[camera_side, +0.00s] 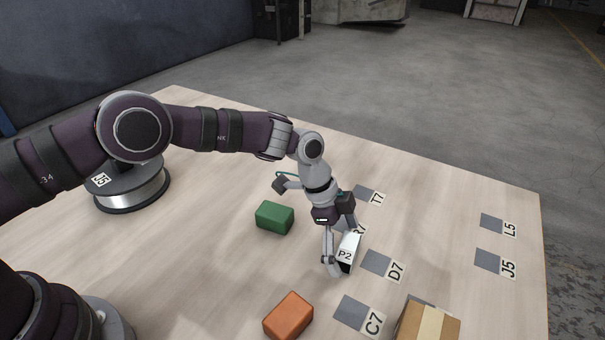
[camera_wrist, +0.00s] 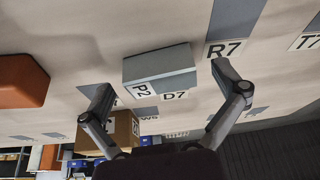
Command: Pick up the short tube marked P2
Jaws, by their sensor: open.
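The short tube marked P2 (camera_side: 349,243) is a pale grey, box-shaped piece with a white P2 label and a dark end, lying on the table in the side view. In the wrist view the tube (camera_wrist: 160,66) lies ahead, between the two fingers, with its label at the lower left. My gripper (camera_side: 344,254) is open and low over the table at the tube. One finger shows on the tube's left in the side view; the other is partly hidden. In the wrist view my gripper (camera_wrist: 163,82) has its fingers spread wide; I cannot tell whether either touches the tube.
A green block (camera_side: 275,217) lies left of my gripper, and an orange block (camera_side: 288,316) lies nearer the camera. A cardboard box (camera_side: 427,322) stands at the front right. Grey marked patches, including D7 (camera_side: 376,263) and C7 (camera_side: 352,312), lie nearby. The right-hand table is mostly clear.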

